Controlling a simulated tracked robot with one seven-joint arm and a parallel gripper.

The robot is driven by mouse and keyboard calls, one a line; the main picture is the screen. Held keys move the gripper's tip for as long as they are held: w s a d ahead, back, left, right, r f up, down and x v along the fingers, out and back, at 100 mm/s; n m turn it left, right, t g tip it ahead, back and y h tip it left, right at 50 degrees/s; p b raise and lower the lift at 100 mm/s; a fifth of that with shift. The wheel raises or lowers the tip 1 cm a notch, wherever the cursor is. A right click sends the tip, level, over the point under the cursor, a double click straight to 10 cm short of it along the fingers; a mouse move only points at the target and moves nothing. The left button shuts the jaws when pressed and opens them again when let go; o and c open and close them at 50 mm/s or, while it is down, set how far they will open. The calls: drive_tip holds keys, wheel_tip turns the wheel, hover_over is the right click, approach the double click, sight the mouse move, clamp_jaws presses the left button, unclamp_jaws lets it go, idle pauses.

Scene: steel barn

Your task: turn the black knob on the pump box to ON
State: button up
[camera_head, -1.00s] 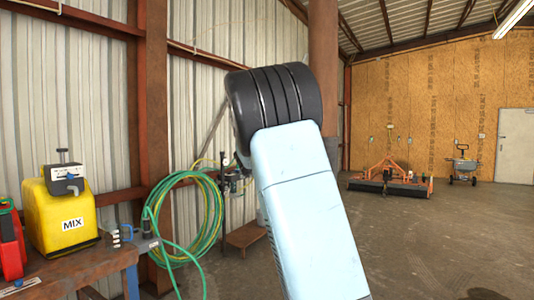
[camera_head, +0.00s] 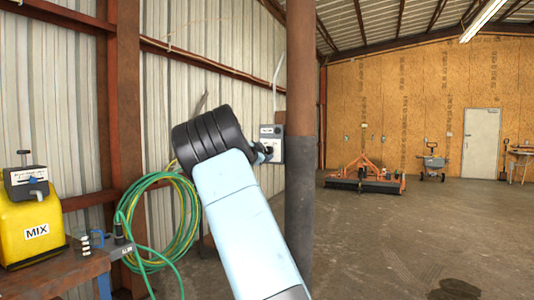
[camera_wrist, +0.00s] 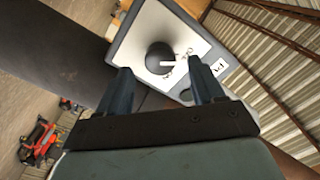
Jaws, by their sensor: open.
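The pump box (camera_head: 278,130) is a small grey box beside the dark post in the head view. In the wrist view the pump box (camera_wrist: 139,38) shows a pale face plate, tilted in the picture. Its round black knob (camera_wrist: 158,55) has a white pointer mark toward the right; the small lettering around it is too blurred to read surely. My gripper (camera_wrist: 160,68) is open, with one dark finger on either side of the knob in the picture. I cannot tell whether the fingers touch it. In the head view my gripper (camera_head: 263,153) is partly hidden behind my arm.
The dark post (camera_head: 300,190) stands close to the right of the box. A coiled green hose (camera_head: 135,205) hangs on the left wall. The concrete floor at right is mostly open.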

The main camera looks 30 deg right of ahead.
sight(269, 151)
drive_tip(key=shift+x, duration=1.4)
drive_tip(key=c, duration=1.1)
drive_tip(key=shift+o, duration=0.2)
